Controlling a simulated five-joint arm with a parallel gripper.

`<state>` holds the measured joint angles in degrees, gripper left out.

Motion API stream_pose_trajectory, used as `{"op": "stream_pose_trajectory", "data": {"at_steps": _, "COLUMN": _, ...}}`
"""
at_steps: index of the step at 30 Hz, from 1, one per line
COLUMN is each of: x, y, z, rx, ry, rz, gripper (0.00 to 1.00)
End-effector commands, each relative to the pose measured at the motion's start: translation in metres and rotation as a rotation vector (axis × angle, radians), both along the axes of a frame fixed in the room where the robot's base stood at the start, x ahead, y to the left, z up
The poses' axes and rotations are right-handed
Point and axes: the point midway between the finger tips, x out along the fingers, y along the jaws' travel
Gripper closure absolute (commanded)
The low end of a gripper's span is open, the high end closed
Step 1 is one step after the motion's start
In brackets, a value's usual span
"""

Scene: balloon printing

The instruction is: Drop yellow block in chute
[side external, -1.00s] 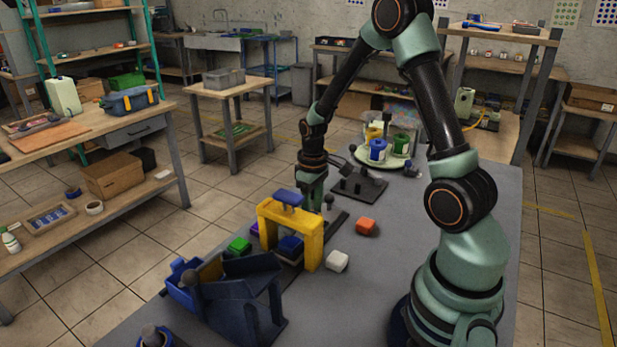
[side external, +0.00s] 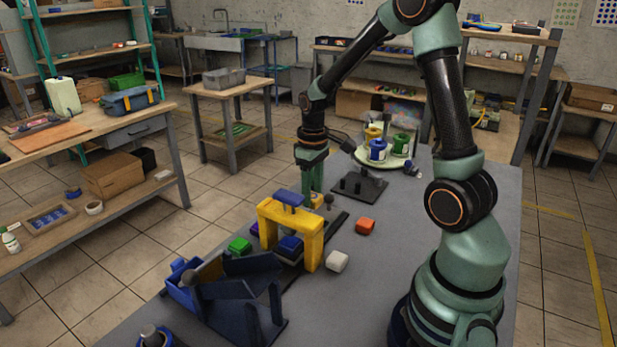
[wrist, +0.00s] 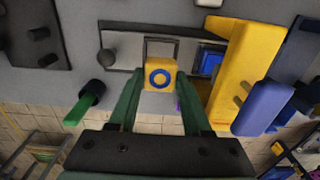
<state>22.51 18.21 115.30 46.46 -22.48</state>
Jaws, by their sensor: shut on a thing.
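The yellow block (wrist: 160,84) has a blue ring on its face and sits between the fingertips of my gripper (wrist: 159,76) in the wrist view. My gripper is shut on it. A dark blue sloped structure that looks like the chute (side external: 240,290) stands at the front left of the table, apart from my gripper.
The yellow press stands between my gripper and the chute, with a blue block (side external: 290,244) under it. A black peg stand (side external: 358,187) and a round tray of cups (side external: 388,160) are behind.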

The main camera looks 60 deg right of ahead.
Motion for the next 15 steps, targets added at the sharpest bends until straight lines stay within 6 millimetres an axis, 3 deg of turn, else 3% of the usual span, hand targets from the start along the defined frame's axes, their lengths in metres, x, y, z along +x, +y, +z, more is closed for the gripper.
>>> {"op": "stream_pose_trajectory", "data": {"at_steps": 15, "x": 0.0001, "y": 0.0, "z": 0.0096, "rx": 0.0, "ry": -0.001, "rz": 0.0, "gripper": 0.91}}
